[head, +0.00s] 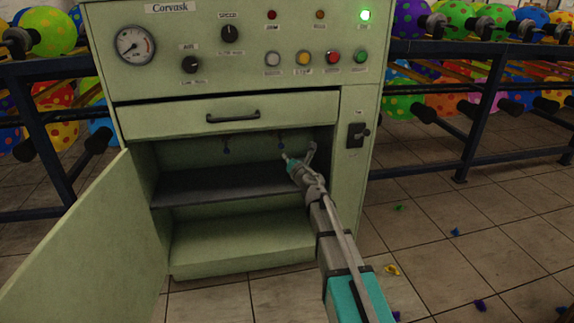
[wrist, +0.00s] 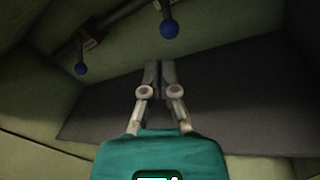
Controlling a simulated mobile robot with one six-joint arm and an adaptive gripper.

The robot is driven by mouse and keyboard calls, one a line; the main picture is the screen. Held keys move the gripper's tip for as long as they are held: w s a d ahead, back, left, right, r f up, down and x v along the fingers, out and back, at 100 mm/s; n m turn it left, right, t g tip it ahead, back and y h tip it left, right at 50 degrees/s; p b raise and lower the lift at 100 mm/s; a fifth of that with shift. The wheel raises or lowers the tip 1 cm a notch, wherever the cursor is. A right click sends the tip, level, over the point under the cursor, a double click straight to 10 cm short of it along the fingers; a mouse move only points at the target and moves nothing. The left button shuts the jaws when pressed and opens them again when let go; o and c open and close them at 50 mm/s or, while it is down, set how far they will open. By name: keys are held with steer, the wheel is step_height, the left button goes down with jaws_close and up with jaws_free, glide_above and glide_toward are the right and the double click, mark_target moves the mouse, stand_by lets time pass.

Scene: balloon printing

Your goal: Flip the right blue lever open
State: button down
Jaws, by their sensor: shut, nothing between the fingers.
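The right blue lever (head: 281,146) hangs down inside the open lower compartment of the green cabinet, under the drawer. It ends in a blue ball, which also shows at the top of the wrist view (wrist: 169,28). The left blue lever (head: 226,150) hangs beside it and is at the upper left of the wrist view (wrist: 80,69). My gripper (head: 284,157) is inside the compartment, close to the right lever. In the wrist view its fingers (wrist: 158,65) are together and empty, just below the right ball in the picture. I see no clear contact.
A dark shelf (head: 205,188) crosses the compartment below the levers. The cabinet door (head: 95,250) stands open at the left. A closed drawer (head: 270,112) is above. The cabinet's right wall is close to my arm. Balloon racks stand on both sides.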

steer(key=shift+s+f+n+y, duration=0.45)
steer(key=shift+s+n+y, duration=0.15)
steer(key=shift+n, duration=0.2)
steer(key=shift+r, duration=0.1)
steer(key=s+d+r+m+g+h+p, duration=0.2)
steer(key=s+d+m+h+p, duration=0.45)
steer(key=m, duration=0.55)
steer(key=s+d+r+m+g+h+p, duration=0.25)
steer(key=d+m+h, duration=0.45)
steer(key=d+m, duration=0.4)
steer(key=s+a+f+m+g+y+p, duration=0.1)
steer(key=s+m+g+p, duration=0.4)
steer(key=s, duration=0.7)
steer(key=s+a+f+m+g+y+p, duration=0.2)
steer(key=s+a+m+g+y+p, duration=0.2)
steer(key=s, duration=0.9)
steer(key=m+g+y+p, duration=0.1)
steer(key=m+g, duration=0.2)
steer(key=m, duration=0.1)
steer(key=shift+a+f+m, duration=0.2)
steer(key=shift+m, duration=0.1)
